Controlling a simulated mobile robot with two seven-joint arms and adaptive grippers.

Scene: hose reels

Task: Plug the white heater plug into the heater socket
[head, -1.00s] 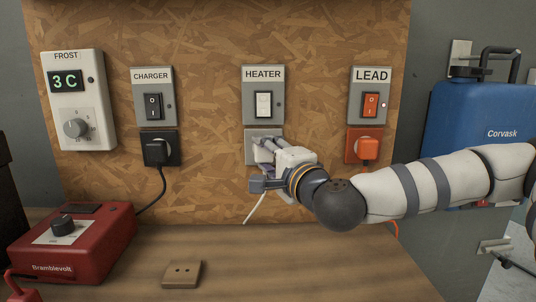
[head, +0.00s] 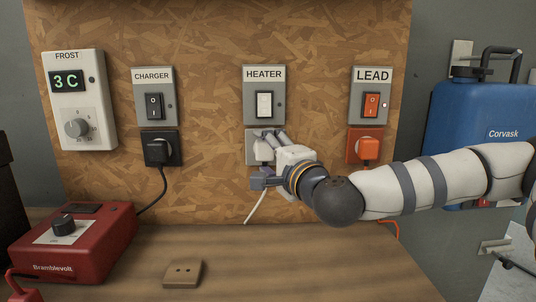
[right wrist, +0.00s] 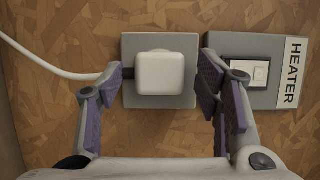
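The white heater plug (head: 263,151) sits against the grey heater socket (head: 250,147) under the HEATER switch plate. In the right wrist view the white plug (right wrist: 160,73) covers the middle of the grey socket plate (right wrist: 130,47) and looks square to it. Its pins are hidden. My right gripper (head: 262,161) is open around the plug. In the right wrist view the fingers of my right gripper (right wrist: 160,83) stand on both sides of the plug, with a gap on each side. The white cord (right wrist: 50,67) leaves the plug past one finger. My left gripper is out of view.
The HEATER switch plate (head: 263,88) is above the socket. A black charger plug (head: 157,151) is to the left, an orange LEAD plug (head: 369,149) to the right. A red box (head: 75,245) and a brown two-hole block (head: 183,274) are on the bench.

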